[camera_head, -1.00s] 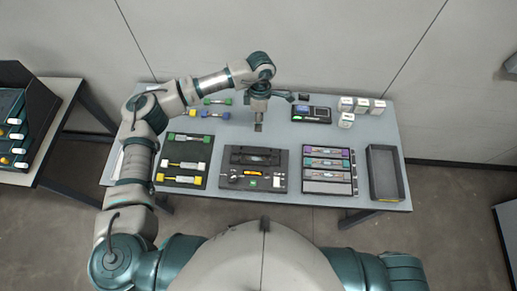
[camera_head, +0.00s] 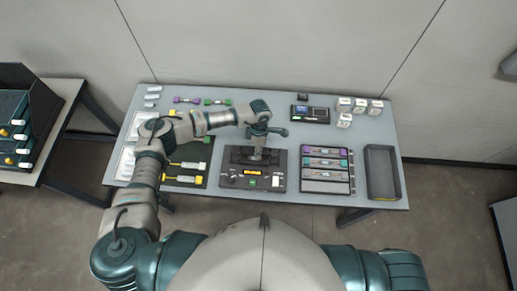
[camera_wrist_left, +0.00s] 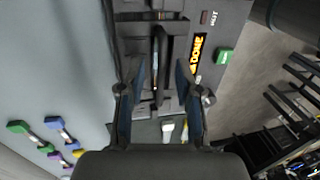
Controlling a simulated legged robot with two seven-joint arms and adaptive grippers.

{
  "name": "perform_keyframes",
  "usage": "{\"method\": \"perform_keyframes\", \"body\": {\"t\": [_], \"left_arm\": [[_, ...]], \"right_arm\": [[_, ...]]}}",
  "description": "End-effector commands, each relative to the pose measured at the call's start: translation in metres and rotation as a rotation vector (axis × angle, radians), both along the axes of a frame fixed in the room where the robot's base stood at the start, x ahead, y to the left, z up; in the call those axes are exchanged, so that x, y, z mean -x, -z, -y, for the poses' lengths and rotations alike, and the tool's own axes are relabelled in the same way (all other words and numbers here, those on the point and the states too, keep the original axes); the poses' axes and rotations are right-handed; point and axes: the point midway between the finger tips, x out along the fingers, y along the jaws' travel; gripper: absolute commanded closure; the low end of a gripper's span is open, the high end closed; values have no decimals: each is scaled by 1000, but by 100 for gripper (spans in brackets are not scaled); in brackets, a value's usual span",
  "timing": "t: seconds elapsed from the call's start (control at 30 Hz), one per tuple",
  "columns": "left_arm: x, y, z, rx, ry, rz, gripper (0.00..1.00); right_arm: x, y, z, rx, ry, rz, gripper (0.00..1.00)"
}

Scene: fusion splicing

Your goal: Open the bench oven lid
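The bench oven (camera_head: 232,182) is the dark unit at the middle front of the table, with a lit orange display. In the left wrist view the oven (camera_wrist_left: 225,25) shows its display, reading "DONE", and a green button. Its dark raised lid part (camera_wrist_left: 129,30) runs beneath my fingers; how far the lid is shut is unclear. My left gripper (camera_head: 257,157) points down just above the oven's rear part. In the left wrist view my left gripper (camera_wrist_left: 157,80) is open, its fingers apart on either side of a dark bar. Contact cannot be told. My right gripper is not in view.
A tray with yellow-ended holders (camera_head: 186,179) is left of the oven. A rack of coloured cassettes (camera_head: 326,187) and an empty dark bin (camera_head: 384,197) are right. A device with a screen (camera_head: 310,114) and small white boxes (camera_head: 360,106) stand behind.

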Motion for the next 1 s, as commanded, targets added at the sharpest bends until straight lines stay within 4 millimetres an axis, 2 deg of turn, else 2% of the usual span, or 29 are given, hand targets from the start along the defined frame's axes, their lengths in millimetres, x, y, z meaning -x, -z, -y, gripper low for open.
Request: {"method": "perform_keyframes", "body": {"t": [0.13,0.27,0.3,0.67,1.0], "left_arm": [[0,0,0,0,0,0,66],[0,0,0,0,0,-1,98],[0,0,0,0,0,-1,100],[-1,0,0,0,-1,-8,100],[-8,0,0,0,-1,-120,100]], "right_arm": [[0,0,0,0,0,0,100],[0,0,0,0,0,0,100],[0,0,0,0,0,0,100],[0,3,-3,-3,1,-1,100],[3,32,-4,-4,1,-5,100]]}}
